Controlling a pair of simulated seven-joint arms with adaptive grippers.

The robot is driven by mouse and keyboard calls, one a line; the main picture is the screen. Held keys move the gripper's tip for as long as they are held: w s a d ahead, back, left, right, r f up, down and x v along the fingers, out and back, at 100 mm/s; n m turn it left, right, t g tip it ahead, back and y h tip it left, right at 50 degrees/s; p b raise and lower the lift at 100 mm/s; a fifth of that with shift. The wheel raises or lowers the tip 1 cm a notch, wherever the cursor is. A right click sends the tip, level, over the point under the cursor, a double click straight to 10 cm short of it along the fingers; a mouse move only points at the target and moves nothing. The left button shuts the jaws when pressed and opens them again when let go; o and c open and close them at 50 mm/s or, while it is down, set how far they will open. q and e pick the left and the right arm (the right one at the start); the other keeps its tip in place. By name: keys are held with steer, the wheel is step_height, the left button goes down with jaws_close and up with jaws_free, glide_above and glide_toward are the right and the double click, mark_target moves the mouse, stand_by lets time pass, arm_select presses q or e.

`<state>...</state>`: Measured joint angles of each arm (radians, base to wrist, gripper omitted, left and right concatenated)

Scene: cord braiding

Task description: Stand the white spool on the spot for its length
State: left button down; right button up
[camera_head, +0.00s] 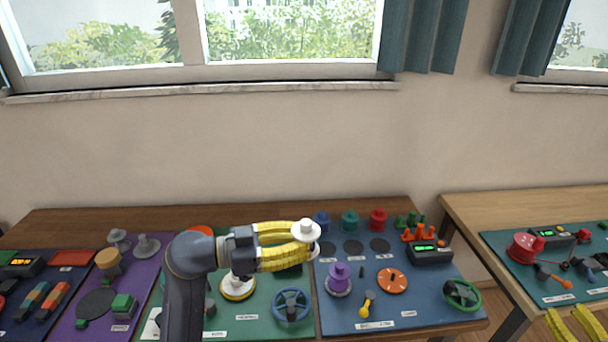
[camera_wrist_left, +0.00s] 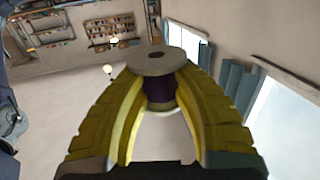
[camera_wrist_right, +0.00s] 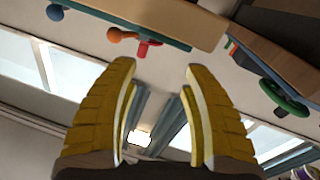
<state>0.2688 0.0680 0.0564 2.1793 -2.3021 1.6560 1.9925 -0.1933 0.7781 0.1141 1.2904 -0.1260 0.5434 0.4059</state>
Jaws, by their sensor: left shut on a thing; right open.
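The white spool (camera_head: 306,231) is held at the tips of my left gripper (camera_head: 303,244), whose yellow fingers are shut on it above the mats. In the left wrist view the spool (camera_wrist_left: 157,60) shows a pale round flange with a small central hole and a dark purple middle between the fingertips. Three dark round spots lie in a row on the blue mat: left (camera_head: 326,249), middle (camera_head: 353,247) and right (camera_head: 380,246). Any length marks on them are too small to read. My right gripper (camera_wrist_right: 160,85) is open and empty, far from the spool, at the head view's lower right.
Blue (camera_head: 322,222), teal (camera_head: 350,221) and red (camera_head: 378,219) spools stand behind the spots. A purple spool (camera_head: 338,277), an orange disc (camera_head: 392,281), a yellow tool (camera_head: 367,304), a display box (camera_head: 430,252) and a green handwheel (camera_head: 461,294) occupy the blue mat.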

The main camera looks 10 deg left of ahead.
steer(key=w+a+r+n+t+y, duration=0.1)
steer(key=w+a+r+n+y, duration=0.25)
steer(key=r, duration=0.55)
steer(key=w+a+r+n+t+y, duration=0.15)
steer(key=a+r+n+y, duration=0.3)
steer(key=r, duration=0.55)
steer(key=m+g, duration=2)
steer(key=g, duration=0.7)
glide_toward(303, 222)
steer(key=s+a+r, duration=0.1)
steer(key=a, duration=0.1)
steer(key=s+a+r, duration=0.1)
steer(key=s+a, duration=0.1)
steer(key=s+a+r, duration=0.1)
steer(key=s+a, duration=0.1)
steer(key=shift+a, duration=0.3)
steer(key=shift+w+a+f+n+t+h, duration=0.1)
steer(key=shift+f+n+t+h, duration=0.95)
steer(key=shift+f+n+h, duration=0.45)
steer(key=shift+w+d+f+n+t+h, duration=0.1)
steer(key=shift+f+n+t+h, duration=1)
steer(key=shift+f+h, duration=0.5)
steer(key=shift+a+f+n+t+h, duration=0.1)
steer(key=shift+f+n+t+h, duration=0.9)
steer(key=shift+f+n+h, duration=0.55)
